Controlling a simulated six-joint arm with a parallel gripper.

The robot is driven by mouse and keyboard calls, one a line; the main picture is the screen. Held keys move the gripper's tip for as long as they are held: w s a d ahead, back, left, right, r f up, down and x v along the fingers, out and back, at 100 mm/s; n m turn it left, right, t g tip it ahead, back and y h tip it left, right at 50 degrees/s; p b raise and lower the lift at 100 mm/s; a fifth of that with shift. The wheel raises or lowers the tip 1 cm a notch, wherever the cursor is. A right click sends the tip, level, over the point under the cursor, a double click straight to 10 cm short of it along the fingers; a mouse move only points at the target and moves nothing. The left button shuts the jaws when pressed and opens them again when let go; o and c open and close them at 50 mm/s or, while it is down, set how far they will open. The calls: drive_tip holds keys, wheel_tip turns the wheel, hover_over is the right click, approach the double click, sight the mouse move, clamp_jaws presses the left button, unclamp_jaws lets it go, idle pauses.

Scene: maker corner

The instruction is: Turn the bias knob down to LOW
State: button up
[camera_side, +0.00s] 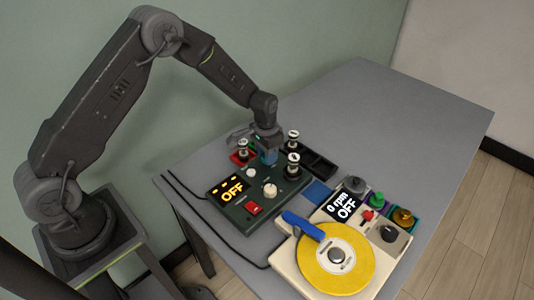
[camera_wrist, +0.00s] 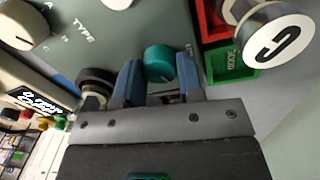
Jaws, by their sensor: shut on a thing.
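A dark green control box (camera_side: 245,218) stands on the grey table, its yellow display (camera_side: 232,189) reading OFF. My gripper (camera_side: 268,156) is down at the far edge of this box. In the wrist view, its two blue fingers stand on either side of a round teal knob (camera_wrist: 158,62) and are shut on it. A cream knob (camera_side: 270,190) by a TYPE label and a red switch (camera_side: 255,208) are also on the box.
A cream machine with a yellow disc (camera_side: 336,262) and a "0 rpm OFF" display (camera_side: 342,206) stands at front right. The table's far right is clear.

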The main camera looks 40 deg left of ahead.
drive_tip(key=shift+c, duration=1.4)
drive_tip(key=shift+n, duration=0.4)
drive_tip(key=n, duration=0.5)
drive_tip(key=shift+s, duration=0.1)
drive_tip(key=n, duration=0.3)
drive_tip(key=shift+n+t, duration=0.3)
drive_tip(key=shift+n, duration=2)
